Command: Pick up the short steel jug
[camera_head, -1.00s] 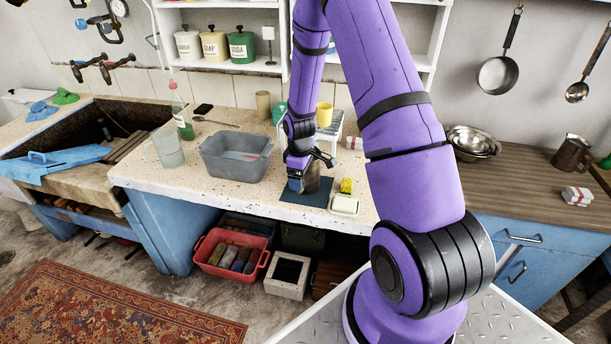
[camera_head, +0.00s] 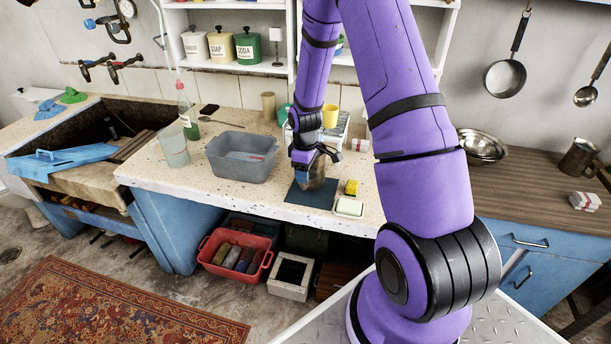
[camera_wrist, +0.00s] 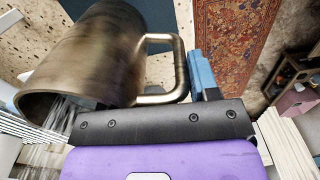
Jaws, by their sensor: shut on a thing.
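The short steel jug (camera_head: 316,178) is a dull metal vessel over the dark blue mat (camera_head: 300,193) on the speckled counter. In the wrist view the jug (camera_wrist: 95,50) fills the left side, tilted in the picture, with its open mouth at lower left and its looped handle (camera_wrist: 178,70) toward the gripper. My gripper (camera_head: 309,160) is shut on the jug, at the handle side. A blue finger (camera_wrist: 203,75) shows right beside the handle; the exact contact is hidden. The jug appears slightly above the mat.
A yellow sponge (camera_head: 351,187) and a pale soap dish (camera_head: 349,207) lie right of the mat. A grey tub (camera_head: 240,170) stands left. A small white stand with a yellow cup (camera_head: 330,116) is behind. Another metal jug (camera_head: 578,157) stands on the right-hand wooden counter.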

